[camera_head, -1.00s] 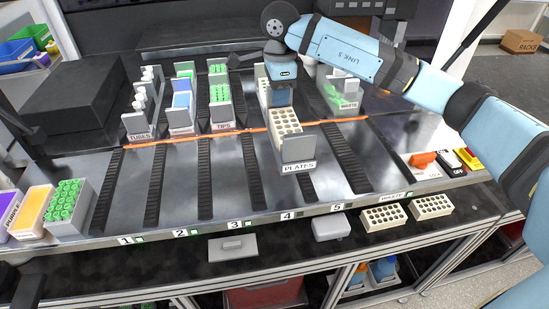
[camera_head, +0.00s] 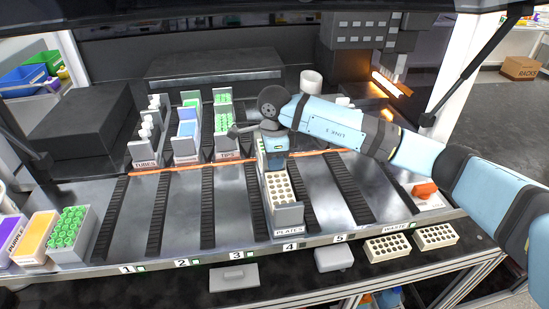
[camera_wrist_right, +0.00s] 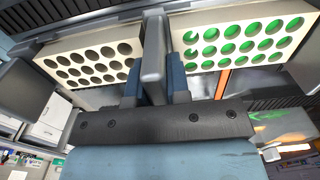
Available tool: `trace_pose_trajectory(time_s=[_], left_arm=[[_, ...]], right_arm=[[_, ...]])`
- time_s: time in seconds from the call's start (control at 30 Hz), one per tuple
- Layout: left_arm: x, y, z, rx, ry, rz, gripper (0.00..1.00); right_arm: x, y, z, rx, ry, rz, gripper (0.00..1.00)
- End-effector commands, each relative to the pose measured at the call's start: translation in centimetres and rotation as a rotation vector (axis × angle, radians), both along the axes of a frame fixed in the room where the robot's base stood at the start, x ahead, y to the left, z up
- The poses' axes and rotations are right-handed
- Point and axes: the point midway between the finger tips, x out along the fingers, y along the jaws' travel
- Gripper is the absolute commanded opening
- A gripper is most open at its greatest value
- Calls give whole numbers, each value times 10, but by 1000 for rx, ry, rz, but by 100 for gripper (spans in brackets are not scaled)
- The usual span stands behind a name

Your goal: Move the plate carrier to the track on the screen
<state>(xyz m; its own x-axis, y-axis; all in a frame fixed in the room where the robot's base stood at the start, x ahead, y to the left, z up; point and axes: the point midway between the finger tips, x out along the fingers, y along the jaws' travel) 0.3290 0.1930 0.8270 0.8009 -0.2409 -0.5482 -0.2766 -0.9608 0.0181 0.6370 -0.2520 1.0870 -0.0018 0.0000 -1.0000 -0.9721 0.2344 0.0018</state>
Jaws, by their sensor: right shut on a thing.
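The plate carrier (camera_head: 287,216), a grey tray labelled PLATES with pale plates full of round holes, lies lengthwise on the deck at the number 4 position. Its front end is close to the deck's front edge. My right gripper (camera_head: 273,150) is at the carrier's rear half, shut on its upright grey grip. In the right wrist view the gripper's blue fingers (camera_wrist_right: 155,88) close on both sides of this grip (camera_wrist_right: 153,55). One plate (camera_wrist_right: 90,58) has dark holes, the other (camera_wrist_right: 240,40) shows green in its holes. My left gripper is out of view. No screen reads clearly.
Carriers labelled TUBES (camera_head: 145,163), a second rack (camera_head: 187,156) and TIPS (camera_head: 227,155) stand at the back left. Two pale plates (camera_head: 388,248) and (camera_head: 436,236) lie at the front right.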

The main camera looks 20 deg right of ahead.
Motion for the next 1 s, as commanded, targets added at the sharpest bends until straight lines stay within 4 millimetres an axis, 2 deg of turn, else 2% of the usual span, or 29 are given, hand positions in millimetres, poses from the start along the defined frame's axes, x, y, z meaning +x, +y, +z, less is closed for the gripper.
trace_pose_trajectory(time_s=[0.27, 0.3, 0.4, 0.77, 0.87, 1.0], left_arm=[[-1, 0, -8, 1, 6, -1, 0], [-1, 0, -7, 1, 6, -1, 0], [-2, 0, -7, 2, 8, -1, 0], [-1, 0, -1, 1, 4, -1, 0], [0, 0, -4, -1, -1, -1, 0], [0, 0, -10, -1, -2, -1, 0]], right_arm=[[0, 0, -3, 1, -2, 0, 0], [0, 0, -3, 1, -1, 0, 24], [0, 0, -2, 1, 0, 0, 42], [0, 0, 4, 1, -1, 1, 42], [1, 0, 17, 1, -3, 1, 42], [1, 0, 47, 1, -5, 2, 42]])
